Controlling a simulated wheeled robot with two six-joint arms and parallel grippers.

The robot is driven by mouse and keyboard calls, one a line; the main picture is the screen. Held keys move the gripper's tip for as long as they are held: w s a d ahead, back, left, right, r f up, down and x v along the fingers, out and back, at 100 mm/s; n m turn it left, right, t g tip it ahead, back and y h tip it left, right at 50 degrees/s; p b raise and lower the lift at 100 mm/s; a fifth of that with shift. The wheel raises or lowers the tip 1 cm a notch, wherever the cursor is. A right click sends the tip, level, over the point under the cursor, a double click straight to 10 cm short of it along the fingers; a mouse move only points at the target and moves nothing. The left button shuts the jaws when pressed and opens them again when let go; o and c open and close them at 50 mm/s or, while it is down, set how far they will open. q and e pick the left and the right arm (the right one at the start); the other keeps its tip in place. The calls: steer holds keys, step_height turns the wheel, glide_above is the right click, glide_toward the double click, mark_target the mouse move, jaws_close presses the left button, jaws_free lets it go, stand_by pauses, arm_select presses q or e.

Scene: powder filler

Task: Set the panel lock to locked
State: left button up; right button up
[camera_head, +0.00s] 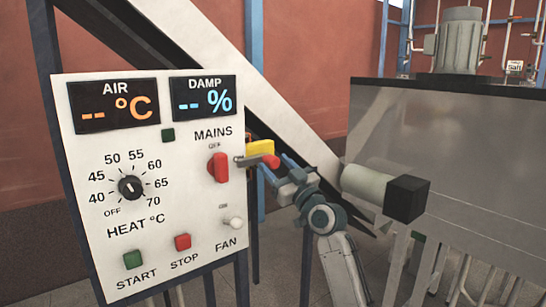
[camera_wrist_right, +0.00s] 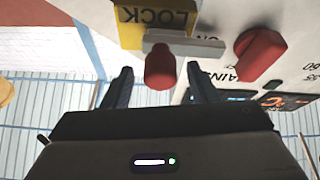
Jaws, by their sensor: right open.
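The control panel (camera_head: 85,175) stands upright at the left in the head view. The panel lock (camera_head: 261,147) is a yellow block at its right edge, with a grey bar (camera_head: 246,160) ending in a red knob (camera_head: 271,161). In the right wrist view the yellow block (camera_wrist_right: 150,22) reads LOCK upside down, and the grey bar (camera_wrist_right: 200,46) lies across it with the red knob (camera_wrist_right: 160,68) pointing at me. My right gripper (camera_wrist_right: 161,82) is open, its fingers on either side of the knob's line; contact cannot be told. In the head view my right gripper (camera_head: 285,170) is beside the knob. My left gripper is out of view.
The red mains switch (camera_head: 218,168) is close to the lock, also in the wrist view (camera_wrist_right: 260,54). A white fan toggle (camera_head: 235,223) is below. A grey machine (camera_head: 450,150) with a protruding cylinder (camera_head: 368,184) stands right of my arm.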

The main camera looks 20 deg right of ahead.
steer(key=shift+x, duration=0.95)
steer(key=shift+c, duration=0.2)
jaws_close()
steer(key=a, duration=0.1)
steer(key=s+a, duration=0.1)
steer(key=a, duration=0.1)
steer(key=shift+f, duration=0.1)
